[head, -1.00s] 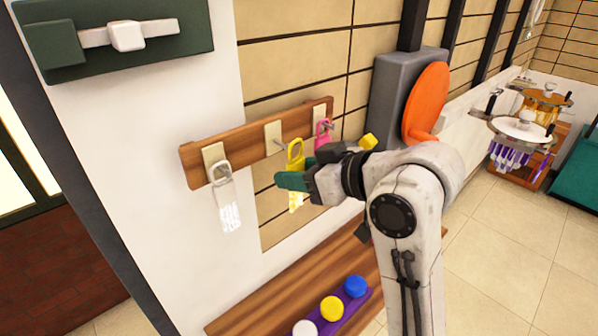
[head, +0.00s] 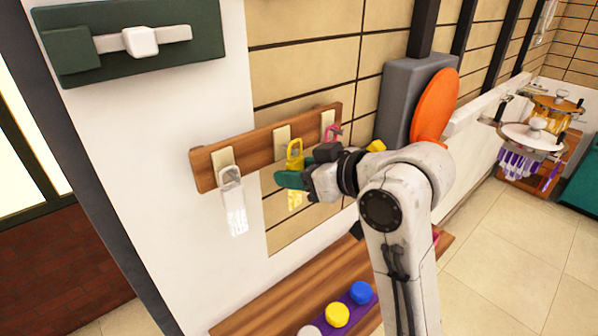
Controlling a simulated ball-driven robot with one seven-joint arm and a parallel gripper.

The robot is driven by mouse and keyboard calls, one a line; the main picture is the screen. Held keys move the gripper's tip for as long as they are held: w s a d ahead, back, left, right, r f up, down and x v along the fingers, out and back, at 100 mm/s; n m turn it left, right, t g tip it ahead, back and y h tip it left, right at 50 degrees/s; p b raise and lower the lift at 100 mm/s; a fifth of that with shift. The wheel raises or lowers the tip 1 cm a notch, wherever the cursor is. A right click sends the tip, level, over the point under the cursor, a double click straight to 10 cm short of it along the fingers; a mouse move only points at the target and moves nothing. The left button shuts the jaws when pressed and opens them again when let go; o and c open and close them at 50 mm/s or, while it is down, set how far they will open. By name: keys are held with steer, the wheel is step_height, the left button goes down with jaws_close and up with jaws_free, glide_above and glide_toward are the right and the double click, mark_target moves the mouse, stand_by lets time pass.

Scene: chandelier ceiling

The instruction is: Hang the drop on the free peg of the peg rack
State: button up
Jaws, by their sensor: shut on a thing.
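The wooden peg rack (head: 258,147) is on the wall with three pale plates. A clear white drop (head: 234,205) hangs at the left plate. A pink loop (head: 332,132) shows at the right plate; its lower part is hidden behind my gripper. My gripper (head: 291,180), with teal fingers, is shut on the yellow drop (head: 294,154). The drop is upright, its loop in front of the middle plate (head: 282,140) and its yellow crystals below the fingers. The middle peg is hidden by the loop, so I cannot tell whether the loop is around it.
A purple strip with blue (head: 362,291), yellow (head: 337,315) and white knobs lies on a wooden shelf (head: 265,307) below. An orange disc (head: 436,105) on a grey box (head: 401,88) is close right of the rack. A green wall panel (head: 75,70) is at upper left.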

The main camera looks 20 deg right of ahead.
steer(key=shift+w, duration=0.2)
steer(key=shift+w+a, duration=0.25)
steer(key=shift+w, duration=0.3)
stand_by(0.4)
steer(key=shift+f, duration=0.5)
steer(key=shift+f, duration=0.25)
stand_by(0.4)
steer(key=o, duration=1.7)
